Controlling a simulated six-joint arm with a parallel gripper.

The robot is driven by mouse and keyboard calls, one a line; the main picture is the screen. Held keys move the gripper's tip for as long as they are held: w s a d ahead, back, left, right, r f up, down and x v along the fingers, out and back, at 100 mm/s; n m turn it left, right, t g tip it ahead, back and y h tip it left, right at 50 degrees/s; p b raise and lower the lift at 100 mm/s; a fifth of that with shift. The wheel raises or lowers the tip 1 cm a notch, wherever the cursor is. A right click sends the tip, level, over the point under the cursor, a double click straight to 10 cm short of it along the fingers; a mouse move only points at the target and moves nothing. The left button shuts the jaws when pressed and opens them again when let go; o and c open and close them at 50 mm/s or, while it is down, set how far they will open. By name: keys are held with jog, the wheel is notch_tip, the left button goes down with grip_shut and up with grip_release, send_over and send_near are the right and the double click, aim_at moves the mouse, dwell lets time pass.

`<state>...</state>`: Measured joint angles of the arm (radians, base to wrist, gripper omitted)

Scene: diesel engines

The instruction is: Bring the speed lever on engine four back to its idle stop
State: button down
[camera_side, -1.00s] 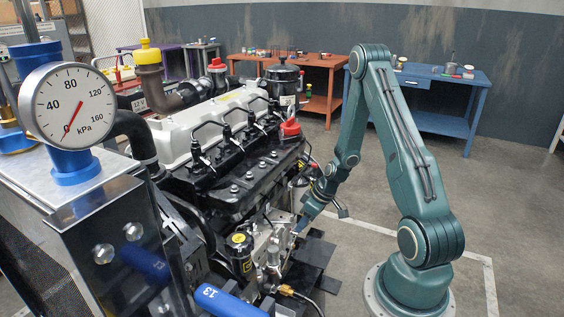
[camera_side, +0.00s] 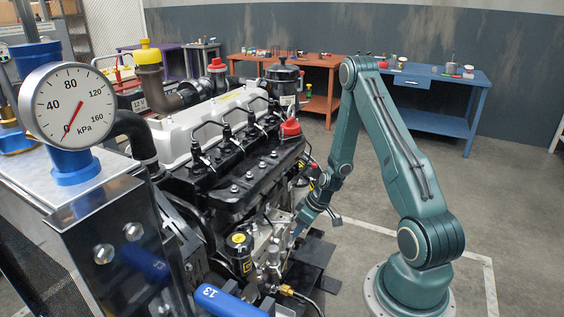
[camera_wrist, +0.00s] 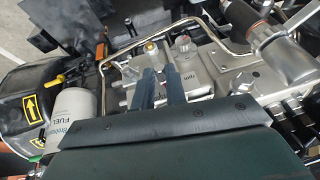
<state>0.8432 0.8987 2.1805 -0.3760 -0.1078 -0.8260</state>
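The engine (camera_side: 250,170) stands left of centre in the side view, with a pale metal fuel pump (camera_side: 262,245) low on its near side. My gripper (camera_side: 297,230) is at the pump there, its fingertips too small to make out. In the wrist view, the two dark fingers of my gripper (camera_wrist: 160,75) reach over the pump housing (camera_wrist: 200,65), which is marked "rpm". A gap shows between the fingers, with pale housing behind it. I cannot make out the speed lever for certain; the fingers may hide part of it.
A bent metal pipe (camera_wrist: 195,22) runs above the pump, and a large metal fitting (camera_wrist: 285,55) is at upper right. A white fuel filter (camera_wrist: 72,115) stands left of the fingers. A blue handle marked 13 (camera_side: 228,300) is in the foreground.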

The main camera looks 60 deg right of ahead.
jog(key=shift+a, duration=0.15)
jog(key=shift+a+f+n+h, duration=0.15)
jog(key=shift+a+f+h, duration=0.05)
jog(key=shift+a+h, duration=0.6)
jog(key=shift+a+f+n+h, duration=0.2)
jog(key=shift+a+h, duration=0.35)
jog(key=shift+h, duration=0.45)
jog(key=c, duration=1.4)
grip_release()
jog(key=shift+c, duration=0.2)
jog(key=shift+r, duration=0.15)
jog(key=v, duration=0.7)
jog(key=shift+s+a+r, duration=0.1)
jog(key=shift+s+r, duration=0.05)
